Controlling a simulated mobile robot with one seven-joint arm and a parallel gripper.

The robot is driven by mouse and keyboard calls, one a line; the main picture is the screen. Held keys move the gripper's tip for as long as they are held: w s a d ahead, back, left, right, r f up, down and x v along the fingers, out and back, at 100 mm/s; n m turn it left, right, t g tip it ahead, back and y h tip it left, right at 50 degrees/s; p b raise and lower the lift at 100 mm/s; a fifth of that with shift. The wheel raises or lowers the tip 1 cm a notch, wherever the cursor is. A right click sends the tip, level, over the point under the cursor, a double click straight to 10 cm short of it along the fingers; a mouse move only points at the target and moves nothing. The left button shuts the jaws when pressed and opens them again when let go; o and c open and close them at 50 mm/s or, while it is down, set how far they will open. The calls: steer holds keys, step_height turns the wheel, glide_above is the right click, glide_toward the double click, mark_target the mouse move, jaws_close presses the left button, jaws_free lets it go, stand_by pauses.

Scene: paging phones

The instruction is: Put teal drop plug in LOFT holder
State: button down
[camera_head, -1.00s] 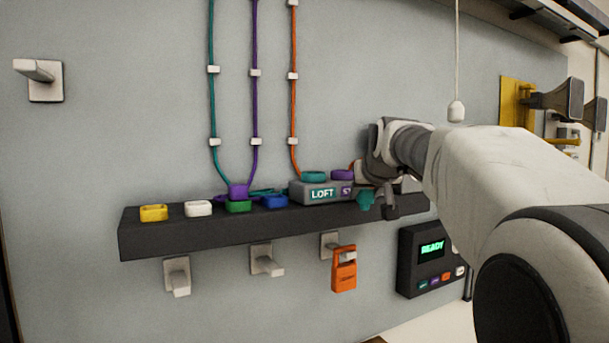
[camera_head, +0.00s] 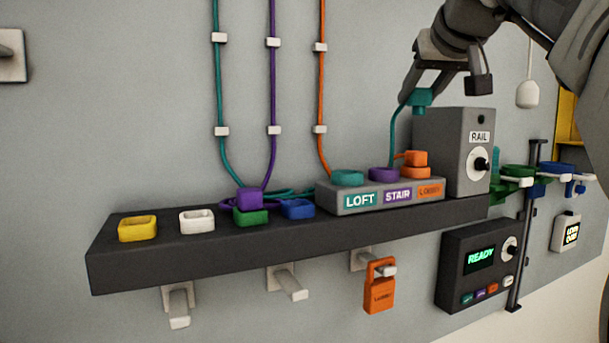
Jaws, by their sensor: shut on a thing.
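The teal drop plug (camera_head: 418,98) is between the fingers of my gripper (camera_head: 425,80), held in the air at the upper right. Its teal cord hangs down from it behind the holder block. My gripper is shut on the plug, left of and above the grey RAIL box. The LOFT holder (camera_head: 348,178) is a teal ring on the grey block, above the LOFT label (camera_head: 360,200). It lies below and to the left of the plug, and no plug shows in it. The ring's inside is hard to see from this angle.
The purple STAIR holder (camera_head: 384,174) and an orange plug (camera_head: 415,158) at the LOBBY place sit beside LOFT. The RAIL box (camera_head: 452,150) stands right of the block. A purple plug (camera_head: 249,199) sits on the green holder (camera_head: 250,217). Air above the left shelf (camera_head: 180,258) is free.

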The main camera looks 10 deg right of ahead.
steer(key=w+a+f, duration=0.1)
steer(key=a+f, duration=0.1)
steer(key=a, duration=0.1)
steer(key=w+a+f, duration=0.1)
steer(key=a+f, duration=0.1)
steer(key=a, duration=0.2)
steer(key=w+a+f+b, duration=0.1)
steer(key=a+f, duration=0.1)
steer(key=a, duration=0.2)
steer(key=shift+w+f, duration=0.1)
steer(key=shift+f, duration=0.05)
steer(key=shift+a+f, duration=0.15)
steer(key=shift+f, duration=1.95)
steer(key=shift+f+b, duration=0.3)
steer(key=shift+b, duration=0.05)
steer(key=shift+c, duration=2.1)
jaws_free()
